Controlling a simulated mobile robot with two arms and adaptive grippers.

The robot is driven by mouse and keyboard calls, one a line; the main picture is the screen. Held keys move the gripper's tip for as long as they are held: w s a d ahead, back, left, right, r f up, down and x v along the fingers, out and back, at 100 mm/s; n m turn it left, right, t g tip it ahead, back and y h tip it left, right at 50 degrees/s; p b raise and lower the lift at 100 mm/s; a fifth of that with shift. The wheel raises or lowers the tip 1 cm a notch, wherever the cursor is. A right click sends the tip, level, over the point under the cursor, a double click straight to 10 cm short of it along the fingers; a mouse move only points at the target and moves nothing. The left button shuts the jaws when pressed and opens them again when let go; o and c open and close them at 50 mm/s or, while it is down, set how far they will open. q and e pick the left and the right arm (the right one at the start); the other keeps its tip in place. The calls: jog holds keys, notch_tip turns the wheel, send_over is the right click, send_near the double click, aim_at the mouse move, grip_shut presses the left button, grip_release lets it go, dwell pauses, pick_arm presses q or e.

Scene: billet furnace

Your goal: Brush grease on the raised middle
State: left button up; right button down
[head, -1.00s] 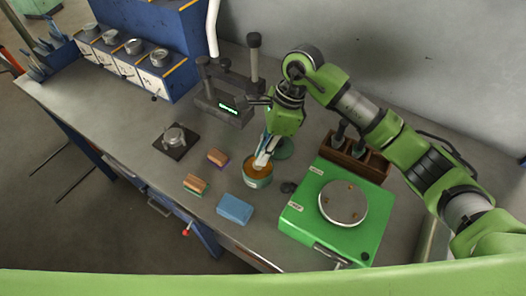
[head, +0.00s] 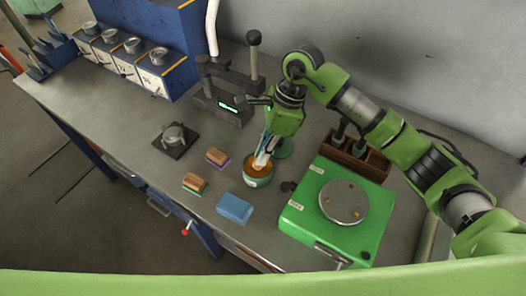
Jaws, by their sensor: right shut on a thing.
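My right gripper (head: 265,150) points down over an open tin (head: 257,180) of orange-brown grease. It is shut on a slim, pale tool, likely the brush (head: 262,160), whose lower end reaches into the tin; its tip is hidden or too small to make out. A dark square plate with a round metal piece (head: 174,136) rising from its middle lies to the left. A green unit with a round metal disc (head: 344,202) stands to the right, with small brass-coloured spots on the disc. I cannot tell which of these is the raised middle. My left gripper is out of view.
Two wooden-backed brushes or blocks (head: 195,183) and a blue block (head: 234,208) lie near the front edge. A dark device with a lit display (head: 229,106) and a brown rack (head: 355,155) stand behind.

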jog(key=shift+s+f+b, duration=0.1)
jog(key=shift+f+b, duration=0.05)
jog(key=shift+b, duration=0.15)
dwell(1.2)
jog(key=shift+r+p, duration=0.35)
jog(key=shift+r, duration=0.55)
jog(key=shift+r+p, duration=0.95)
jog(key=shift+r, duration=1.8)
jog(key=shift+f, duration=0.1)
